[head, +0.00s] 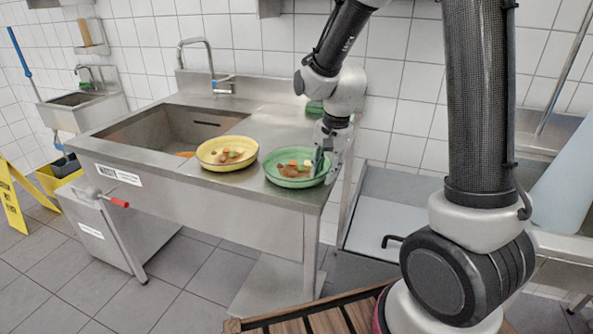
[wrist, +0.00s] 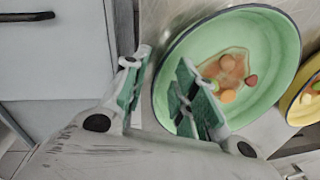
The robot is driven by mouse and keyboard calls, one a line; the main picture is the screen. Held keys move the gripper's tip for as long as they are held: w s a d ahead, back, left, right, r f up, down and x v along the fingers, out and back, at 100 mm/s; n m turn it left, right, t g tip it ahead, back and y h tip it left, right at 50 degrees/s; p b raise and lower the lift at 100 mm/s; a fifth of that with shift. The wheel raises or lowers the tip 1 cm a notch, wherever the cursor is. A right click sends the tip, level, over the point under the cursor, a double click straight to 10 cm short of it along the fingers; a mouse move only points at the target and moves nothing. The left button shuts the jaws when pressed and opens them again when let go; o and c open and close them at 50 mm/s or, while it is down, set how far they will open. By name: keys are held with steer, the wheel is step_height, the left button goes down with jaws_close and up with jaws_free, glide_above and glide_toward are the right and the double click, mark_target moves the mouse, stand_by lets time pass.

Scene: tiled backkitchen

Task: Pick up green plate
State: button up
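The green plate (head: 271,171) lies on the steel counter near its right front corner, with brown, orange and pale food pieces in it. It fills much of the wrist view (wrist: 255,42). My gripper (head: 324,163) is at the plate's right edge. In the wrist view, my gripper (wrist: 158,82) is open, with green-padded fingers on either side of the rim: one outside the plate, one over its inside. A gap shows between fingers and rim. The wrist housing hides the lower part of the plate.
A yellow plate (head: 204,156) with food stands close to the left of the green one. Another green item (head: 314,107) is behind, partly hidden by my arm. The sink basin (head: 150,140) is farther left, with a tap (head: 209,62) behind. The tiled wall backs the counter.

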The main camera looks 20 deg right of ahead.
jaws_close()
steer(key=shift+r, duration=0.1)
